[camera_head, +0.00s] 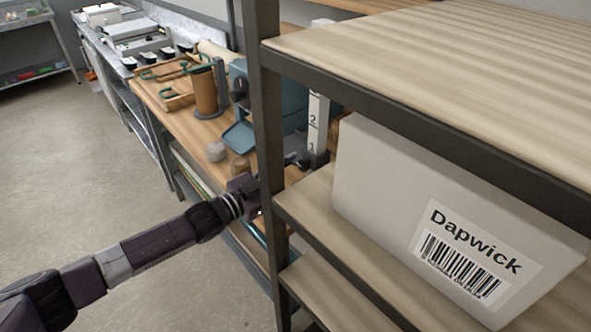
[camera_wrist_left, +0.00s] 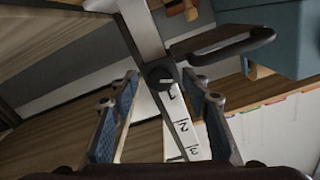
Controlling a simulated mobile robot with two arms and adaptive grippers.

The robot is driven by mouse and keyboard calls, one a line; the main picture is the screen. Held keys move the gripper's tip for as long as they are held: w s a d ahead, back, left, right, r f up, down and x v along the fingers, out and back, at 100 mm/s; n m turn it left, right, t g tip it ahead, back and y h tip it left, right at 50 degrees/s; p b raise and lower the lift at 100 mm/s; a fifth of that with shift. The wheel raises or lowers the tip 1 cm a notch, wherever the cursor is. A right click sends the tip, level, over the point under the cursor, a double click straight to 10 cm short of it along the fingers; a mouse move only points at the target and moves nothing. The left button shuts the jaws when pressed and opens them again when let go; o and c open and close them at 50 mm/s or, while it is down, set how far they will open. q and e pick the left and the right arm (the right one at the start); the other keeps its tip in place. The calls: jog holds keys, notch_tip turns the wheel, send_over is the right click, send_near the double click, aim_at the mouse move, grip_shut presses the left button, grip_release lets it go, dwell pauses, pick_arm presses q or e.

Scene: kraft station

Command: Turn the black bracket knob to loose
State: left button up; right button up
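The black bracket knob (camera_wrist_left: 160,75) is round, with a short pale line on its face, in the left wrist view. It sits at the low-number end of a white scale strip (camera_wrist_left: 182,125) marked 1, 2, 3. My left gripper (camera_wrist_left: 162,90) is open; its two blue-padded fingers lie either side of the knob in the picture, with clear gaps. I cannot tell how far ahead of the fingertips the knob is. In the head view the gripper (camera_head: 248,190) is by the shelf post, and the scale strip (camera_head: 316,125) stands behind it. I cannot make out the knob there. My right gripper is out of view.
A dark shelf post (camera_head: 265,110) stands close to my left gripper. The shelf holds a white Dapwick box (camera_head: 385,190). On the wooden bench are a blue-grey machine (camera_head: 290,105), a brown roll (camera_head: 205,92) and round objects (camera_head: 216,151). Floor at the left is clear.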

pick_arm(q)
jog(key=v, duration=1.2)
jog(key=shift+r, duration=0.1)
